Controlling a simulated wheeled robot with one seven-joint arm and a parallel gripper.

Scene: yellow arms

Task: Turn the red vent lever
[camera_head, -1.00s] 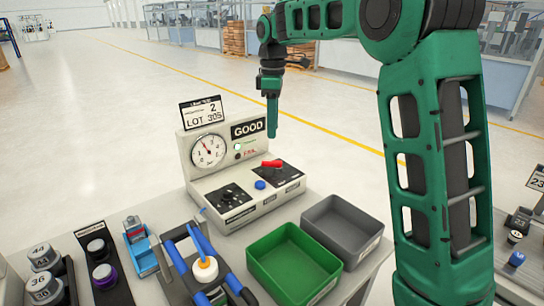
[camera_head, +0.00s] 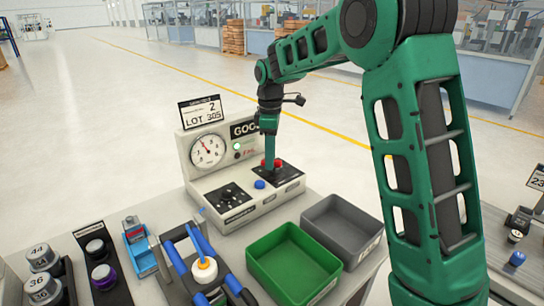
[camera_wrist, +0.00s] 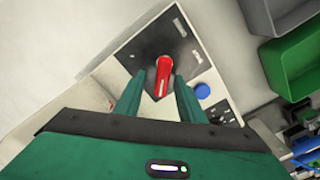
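The red vent lever (camera_head: 277,163) is on a black plate on the right part of the grey test panel (camera_head: 205,182). In the head view my gripper (camera_head: 269,164) points down in front of the lever and hides its middle. In the wrist view the lever (camera_wrist: 163,75) stands between the two green fingertips of my gripper (camera_wrist: 159,82). The fingers are apart, with a gap showing on each side of the lever, and they do not appear to grip it.
A blue button (camera_head: 260,184) sits close to the lever. A round gauge (camera_head: 207,151) and a GOOD sign are on the panel's upright back. A green bin (camera_head: 254,254) and a grey bin (camera_head: 370,220) stand in front to the right.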

